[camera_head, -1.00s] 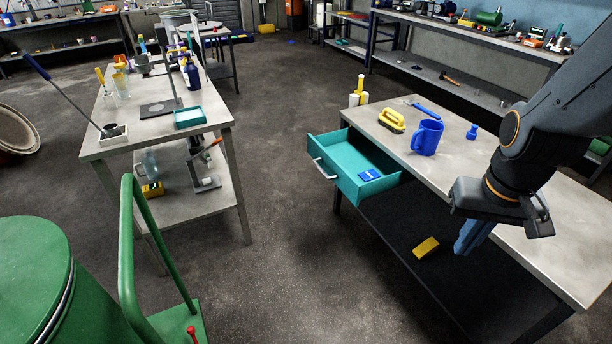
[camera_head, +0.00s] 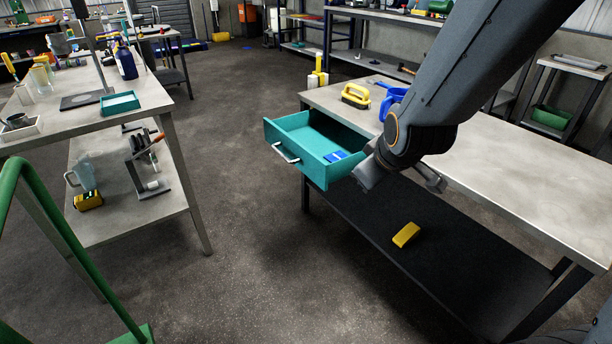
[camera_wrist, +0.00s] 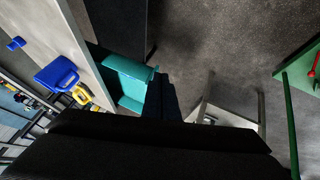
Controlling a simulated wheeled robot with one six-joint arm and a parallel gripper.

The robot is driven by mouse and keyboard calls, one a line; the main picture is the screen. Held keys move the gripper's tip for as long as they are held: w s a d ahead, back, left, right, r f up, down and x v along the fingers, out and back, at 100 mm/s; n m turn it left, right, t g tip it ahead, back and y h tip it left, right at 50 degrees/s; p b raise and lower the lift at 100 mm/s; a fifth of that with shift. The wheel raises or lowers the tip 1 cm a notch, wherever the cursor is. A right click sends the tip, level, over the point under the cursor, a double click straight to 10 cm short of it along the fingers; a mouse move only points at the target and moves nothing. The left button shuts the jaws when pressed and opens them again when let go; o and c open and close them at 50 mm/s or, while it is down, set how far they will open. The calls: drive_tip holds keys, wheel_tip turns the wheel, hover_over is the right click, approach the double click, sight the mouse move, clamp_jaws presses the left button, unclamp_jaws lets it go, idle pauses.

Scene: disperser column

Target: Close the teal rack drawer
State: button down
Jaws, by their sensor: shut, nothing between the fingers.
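The teal rack drawer (camera_head: 312,173) is pulled out from the left end of the near right-hand table, its front with a pale handle (camera_head: 286,153) facing left. A small blue item (camera_head: 336,156) lies inside it. In the wrist view the drawer (camera_wrist: 128,68) shows just left of my fingers. My gripper (camera_wrist: 158,88) is shut and empty, its dark fingers pointing toward the drawer's side.
A yellow block (camera_head: 406,234) lies on the dark lower shelf. Another bench (camera_head: 75,140) stands at left. The floor between is clear.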

drive_tip(key=w+a+f+n+t+y+b, duration=0.1)
drive_tip(key=w+a+f+n+t+b, duration=0.4)
drive_tip(key=w+f+b, duration=0.6)
drive_tip(key=n+t+y+b, duration=0.45)
drive_tip(key=n+b, duration=0.45)
drive_tip(key=b, duration=1.5)
approach(306, 161)
drive_tip(key=w+a+r, duration=0.2)
drive_tip(key=w+a, duration=0.1)
drive_tip(key=a, duration=0.4)
drive_tip(key=shift+w+d+r+b, duration=0.15)
drive_tip(key=shift+w+d+b, duration=0.45)
drive_tip(key=shift+d, duration=0.25)
drive_tip(key=shift+w+d+r+b, duration=0.15)
drive_tip(key=shift+w+d+b, duration=0.35)
drive_tip(key=shift+w+d, duration=0.25)
drive_tip(key=shift+s, duration=0.1)
